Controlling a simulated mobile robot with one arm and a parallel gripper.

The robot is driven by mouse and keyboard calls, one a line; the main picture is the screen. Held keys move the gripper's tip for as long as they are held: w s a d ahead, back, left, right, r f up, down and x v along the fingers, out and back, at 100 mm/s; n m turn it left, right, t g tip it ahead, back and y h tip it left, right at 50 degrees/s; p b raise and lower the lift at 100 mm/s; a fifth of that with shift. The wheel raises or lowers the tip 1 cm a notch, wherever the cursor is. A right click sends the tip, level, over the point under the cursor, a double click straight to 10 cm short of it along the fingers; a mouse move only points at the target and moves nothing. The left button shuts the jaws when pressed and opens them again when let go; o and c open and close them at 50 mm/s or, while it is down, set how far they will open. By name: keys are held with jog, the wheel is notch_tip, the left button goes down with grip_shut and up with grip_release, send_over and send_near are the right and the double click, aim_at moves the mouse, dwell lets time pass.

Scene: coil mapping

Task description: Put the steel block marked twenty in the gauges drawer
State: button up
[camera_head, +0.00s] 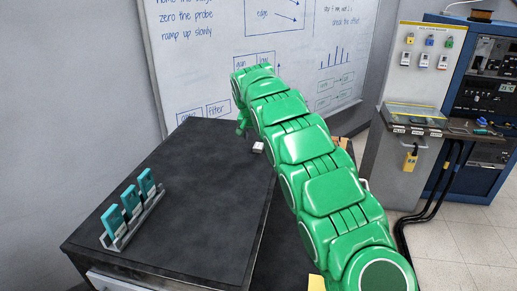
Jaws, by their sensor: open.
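My green arm reaches from the lower right across the dark bench (190,185) toward its back edge. My gripper (242,129) is at the arm's far end, small and partly hidden, low near the back of the bench; it is open. A small light grey block (258,147) lies on the bench just to the right of the gripper, apart from it, beside my arm. Its marking is too small to read, so I cannot tell if it is the twenty block. A pale drawer front (118,284) shows under the bench's front edge at the bottom left; no label is readable.
A grey rack (133,226) holding teal upright pieces (130,202) stands on the bench's left side. The middle of the bench is clear. A whiteboard (215,45) is behind. A padlock panel (424,60) and a blue cabinet (492,70) stand right; black cables run to the floor.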

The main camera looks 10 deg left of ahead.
aim_at(259, 145)
jog(key=shift+d+x, duration=0.2)
jog(key=shift+x, duration=2.4)
jog(key=shift+c, duration=0.5)
grip_shut()
jog(key=shift+r, duration=0.1)
